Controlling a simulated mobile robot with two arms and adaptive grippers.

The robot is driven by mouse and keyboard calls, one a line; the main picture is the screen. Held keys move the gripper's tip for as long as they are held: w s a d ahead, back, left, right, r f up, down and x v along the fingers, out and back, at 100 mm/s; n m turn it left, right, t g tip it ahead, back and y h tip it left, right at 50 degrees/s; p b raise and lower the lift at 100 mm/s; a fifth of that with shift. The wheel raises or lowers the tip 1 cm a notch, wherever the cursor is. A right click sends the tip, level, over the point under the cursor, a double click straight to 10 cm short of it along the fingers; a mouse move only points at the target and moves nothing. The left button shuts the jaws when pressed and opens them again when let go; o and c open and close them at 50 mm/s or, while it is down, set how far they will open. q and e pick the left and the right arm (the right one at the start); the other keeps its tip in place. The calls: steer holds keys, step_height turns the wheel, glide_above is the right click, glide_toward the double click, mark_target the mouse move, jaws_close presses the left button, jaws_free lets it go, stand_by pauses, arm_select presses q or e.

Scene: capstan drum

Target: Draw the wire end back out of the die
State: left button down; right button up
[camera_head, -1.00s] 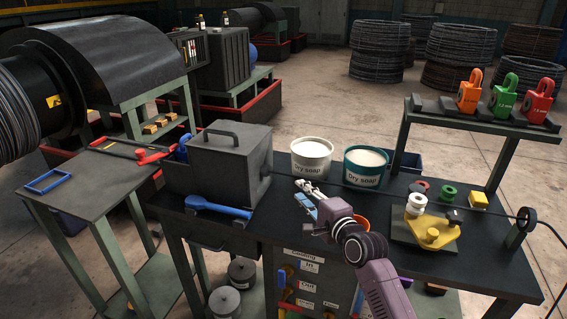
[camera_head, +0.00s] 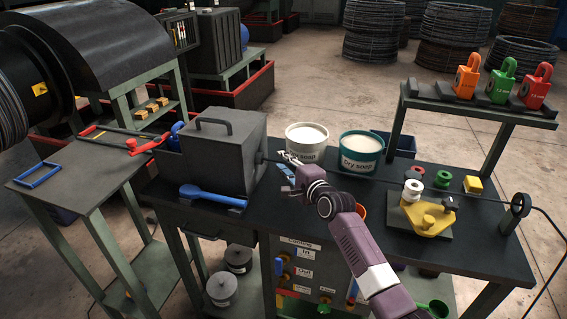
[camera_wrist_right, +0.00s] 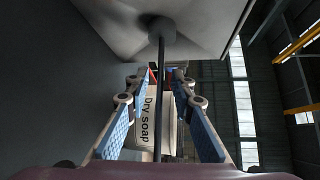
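The grey die box (camera_head: 210,155) with a top handle stands on the dark bench; the die inside is hidden. The dark wire (camera_wrist_right: 160,62) runs into a round fitting (camera_wrist_right: 161,29) on the box's side. My right gripper (camera_head: 284,164) is close to that side of the box. In the right wrist view, my right gripper (camera_wrist_right: 160,80) is open, its blue-padded fingers standing on either side of the wire with gaps. The wire also shows beyond the ring guide (camera_head: 520,205) at the bench's right end. Where the wire ends cannot be seen. My left gripper is out of view.
Two dry soap tubs, white (camera_head: 307,138) and teal (camera_head: 361,152), stand behind my right gripper. A blue-handled tool (camera_head: 212,197) lies before the box. A yellow fixture (camera_head: 429,216) stands at right. A black drum (camera_head: 28,105) is at far left.

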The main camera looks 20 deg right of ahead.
steer(key=shift+c, duration=0.4)
jaws_close()
steer(key=shift+f, duration=0.1)
steer(key=shift+d, duration=0.1)
